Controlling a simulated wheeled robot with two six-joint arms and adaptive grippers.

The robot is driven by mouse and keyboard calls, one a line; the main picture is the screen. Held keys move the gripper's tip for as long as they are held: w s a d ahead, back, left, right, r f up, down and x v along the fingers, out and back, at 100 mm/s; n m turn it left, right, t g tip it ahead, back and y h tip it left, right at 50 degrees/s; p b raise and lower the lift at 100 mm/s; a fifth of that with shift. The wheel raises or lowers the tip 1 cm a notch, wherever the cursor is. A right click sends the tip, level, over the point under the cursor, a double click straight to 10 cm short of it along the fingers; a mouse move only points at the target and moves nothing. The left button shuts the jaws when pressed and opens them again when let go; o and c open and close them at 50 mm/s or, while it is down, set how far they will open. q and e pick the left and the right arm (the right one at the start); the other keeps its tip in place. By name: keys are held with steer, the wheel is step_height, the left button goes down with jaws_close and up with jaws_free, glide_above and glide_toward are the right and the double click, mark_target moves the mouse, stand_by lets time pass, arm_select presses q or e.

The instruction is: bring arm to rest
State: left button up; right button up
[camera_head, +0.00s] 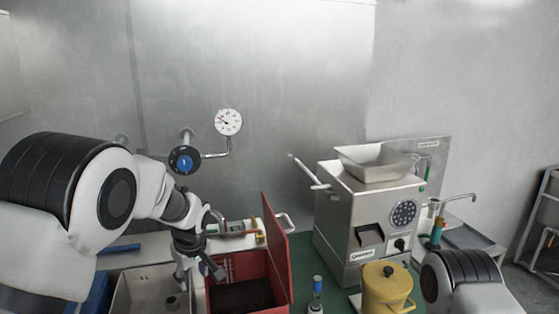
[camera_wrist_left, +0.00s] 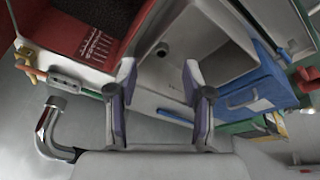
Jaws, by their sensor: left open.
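My left arm comes in from the left in the head view, bent down at the wrist. My left gripper (camera_head: 198,272) hangs above the border between a light grey bin (camera_head: 125,300) and a red box (camera_head: 278,262) of dark beans. In the left wrist view its two fingers (camera_wrist_left: 160,100) are spread apart with nothing between them. A part of my right arm (camera_head: 465,280) shows at the lower right of the head view. The right gripper is out of view.
A grey grinder (camera_head: 340,222) with a hopper (camera_head: 375,164) stands right of the red box. A yellow pot (camera_head: 386,290) and a small blue-topped bottle (camera_head: 317,290) stand in front of it. A blue box (camera_wrist_left: 255,95) lies beside the bin. A gauge (camera_head: 229,121) and valve are on the wall behind.

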arm_select(q)
steer(key=s+a+f+m, duration=0.1)
steer(key=s+f, duration=0.4)
steer(key=f, duration=0.2)
steer(key=s+a+f+m+g+h, duration=0.1)
steer(key=s+f+m, duration=0.1)
steer(key=s+f, duration=0.4)
steer(key=s+a+f+m, duration=0.1)
steer(key=s+f, duration=0.4)
steer(key=f, duration=0.4)
steer(key=shift+s+f+m+g+h, duration=0.15)
steer(key=shift+f+m+g+h, duration=0.15)
steer(key=s+a+f+m+g, duration=0.1)
steer(key=s+f+m, duration=0.15)
steer(key=s, duration=0.95)
steer(key=s+a+f+m, duration=0.1)
steer(key=s+f+m, duration=0.15)
steer(key=s, duration=1.05)
step_height(320, 180, down, 8)
steer(key=w+b, duration=0.1)
steer(key=b, duration=0.6)
steer(key=shift+w+d, duration=0.15)
steer(key=shift+w, duration=0.15)
steer(key=shift+r, duration=0.1)
steer(key=shift+w, duration=0.1)
